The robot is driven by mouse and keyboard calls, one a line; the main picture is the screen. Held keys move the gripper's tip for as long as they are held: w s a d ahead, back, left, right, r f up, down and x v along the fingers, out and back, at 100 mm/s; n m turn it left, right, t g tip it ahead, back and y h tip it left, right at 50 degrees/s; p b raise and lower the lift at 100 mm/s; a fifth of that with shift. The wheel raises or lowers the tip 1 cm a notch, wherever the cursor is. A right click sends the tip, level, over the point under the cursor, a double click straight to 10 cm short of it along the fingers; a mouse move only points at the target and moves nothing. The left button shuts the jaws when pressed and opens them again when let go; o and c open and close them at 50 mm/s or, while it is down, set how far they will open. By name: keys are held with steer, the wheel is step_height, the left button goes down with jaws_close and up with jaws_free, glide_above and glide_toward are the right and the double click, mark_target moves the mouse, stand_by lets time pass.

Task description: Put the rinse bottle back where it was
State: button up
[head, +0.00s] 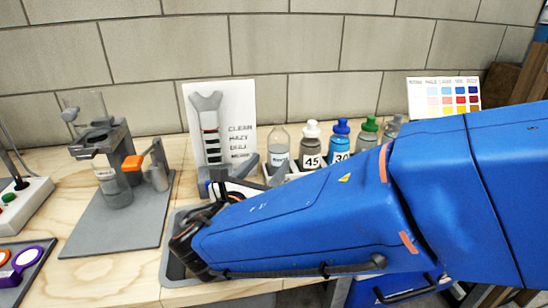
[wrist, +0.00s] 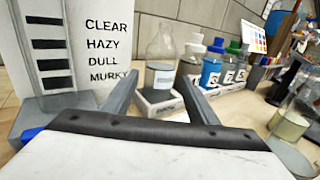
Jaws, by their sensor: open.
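The rinse bottle (head: 279,146) is a clear bottle with a narrow neck and a pale label. It stands upright left of the capped bottles in the head view. In the wrist view the rinse bottle (wrist: 160,66) stands at a low light block with a dark label. My gripper (wrist: 162,84) is open, its two grey fingers spread to either side of the bottle's lower part as seen from the wrist. I cannot tell whether they touch it. In the head view my blue arm hides much of the gripper.
A chart board (head: 221,125) stands left of the bottle. Several capped bottles (head: 340,140) stand close on the right. A stand with a beaker (head: 118,190) is on the left. A jar (wrist: 290,124) shows at right.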

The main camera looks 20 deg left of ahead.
steer(key=shift+s+a, duration=0.1)
steer(key=shift+s, duration=2.2)
